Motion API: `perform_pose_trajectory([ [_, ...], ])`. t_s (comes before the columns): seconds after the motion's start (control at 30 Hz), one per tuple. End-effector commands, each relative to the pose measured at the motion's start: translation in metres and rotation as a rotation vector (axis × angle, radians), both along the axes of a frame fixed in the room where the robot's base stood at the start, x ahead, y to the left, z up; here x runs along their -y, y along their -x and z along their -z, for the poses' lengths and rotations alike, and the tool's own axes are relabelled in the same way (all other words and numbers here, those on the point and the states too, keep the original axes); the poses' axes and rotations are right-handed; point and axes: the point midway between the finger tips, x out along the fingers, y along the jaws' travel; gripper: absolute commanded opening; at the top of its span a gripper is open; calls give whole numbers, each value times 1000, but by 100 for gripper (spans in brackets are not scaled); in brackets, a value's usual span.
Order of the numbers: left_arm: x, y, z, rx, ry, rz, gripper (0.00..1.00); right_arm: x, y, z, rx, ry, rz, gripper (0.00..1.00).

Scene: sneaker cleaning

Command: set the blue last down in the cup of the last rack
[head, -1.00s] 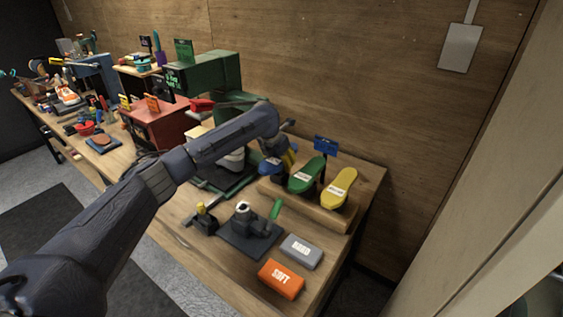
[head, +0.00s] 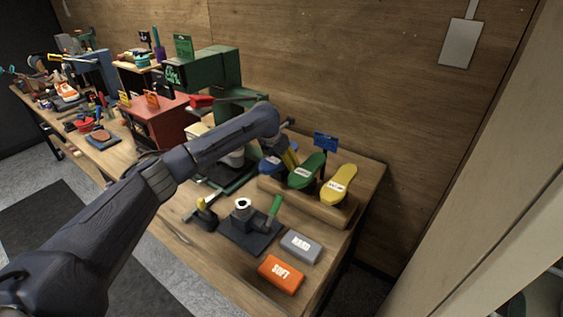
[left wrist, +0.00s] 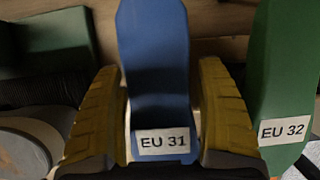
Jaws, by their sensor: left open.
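The blue last (head: 272,165), labelled EU 31, stands at the left end of the wooden last rack (head: 318,213), partly hidden behind my arm. It also shows in the left wrist view (left wrist: 155,60). My left gripper (head: 289,157) is open, with its yellow fingers on either side of the blue last and narrow gaps showing beside it. The cup under the last is hidden. A green last (head: 307,172), labelled EU 32 in the left wrist view (left wrist: 285,70), and a yellow last (head: 339,185) stand to its right. My right gripper is out of view.
A blue sign (head: 325,142) stands behind the lasts. In front are a dark tool stand (head: 248,238), a grey block marked HARD (head: 300,247) and an orange block marked SOFT (head: 281,274). A green machine (head: 210,72) stands behind my arm.

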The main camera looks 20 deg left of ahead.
Motion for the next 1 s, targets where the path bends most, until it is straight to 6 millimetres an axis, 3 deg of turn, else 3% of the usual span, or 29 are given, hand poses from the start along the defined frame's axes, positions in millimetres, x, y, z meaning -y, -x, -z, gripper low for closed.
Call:
perform_pose_trajectory([
  [0.37, -2, 3, -8, 0, 0, 0, 73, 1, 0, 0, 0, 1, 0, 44],
  [1.0, -13, 37, -98, 1, 0, 1, 73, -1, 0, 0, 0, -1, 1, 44],
])
